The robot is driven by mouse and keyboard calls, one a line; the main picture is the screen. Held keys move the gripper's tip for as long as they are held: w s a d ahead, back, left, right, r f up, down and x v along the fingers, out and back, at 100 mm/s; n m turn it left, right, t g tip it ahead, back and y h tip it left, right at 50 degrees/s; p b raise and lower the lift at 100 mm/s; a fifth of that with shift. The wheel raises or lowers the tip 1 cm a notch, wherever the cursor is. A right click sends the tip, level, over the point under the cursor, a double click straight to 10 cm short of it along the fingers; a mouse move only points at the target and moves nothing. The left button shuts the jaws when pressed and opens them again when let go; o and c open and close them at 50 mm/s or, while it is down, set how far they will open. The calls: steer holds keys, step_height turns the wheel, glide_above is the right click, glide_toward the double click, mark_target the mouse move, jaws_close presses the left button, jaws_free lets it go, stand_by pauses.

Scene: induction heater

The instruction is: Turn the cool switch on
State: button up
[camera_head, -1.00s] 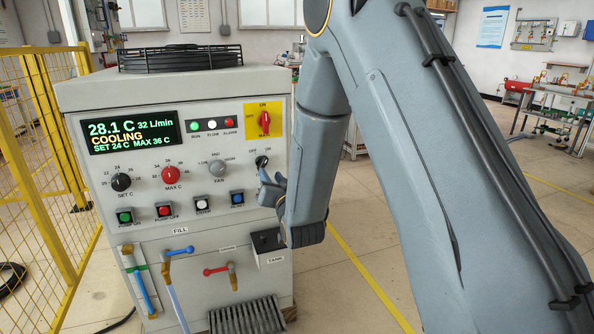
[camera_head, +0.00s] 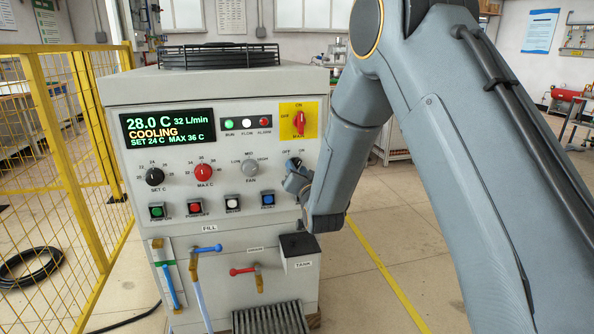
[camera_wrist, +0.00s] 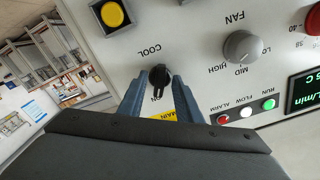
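The cool switch is a small black knob at the panel's right side, in the head view (camera_head: 294,162) and the wrist view (camera_wrist: 160,77). In the wrist view its pointer is toward the ON label; the OFF label is hidden there. My gripper (camera_wrist: 157,80) has its two blue-grey fingers apart, one on either side of the knob, with a gap showing on the left. I cannot tell whether a finger touches it. In the head view my gripper (camera_head: 297,182) is just below the knob, partly hidden by my wrist. The display (camera_head: 167,130) reads COOLING, 28.0 C.
The red main switch (camera_head: 299,123) on its yellow plate is just above. The fan knob (camera_head: 250,167) is to the left and a blue button (camera_head: 267,199) below. A tank box (camera_head: 300,251) juts out lower down. A yellow fence (camera_head: 60,150) stands at left.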

steer(key=shift+c, duration=0.2)
jaws_close()
steer(key=n, duration=0.4)
stand_by(0.4)
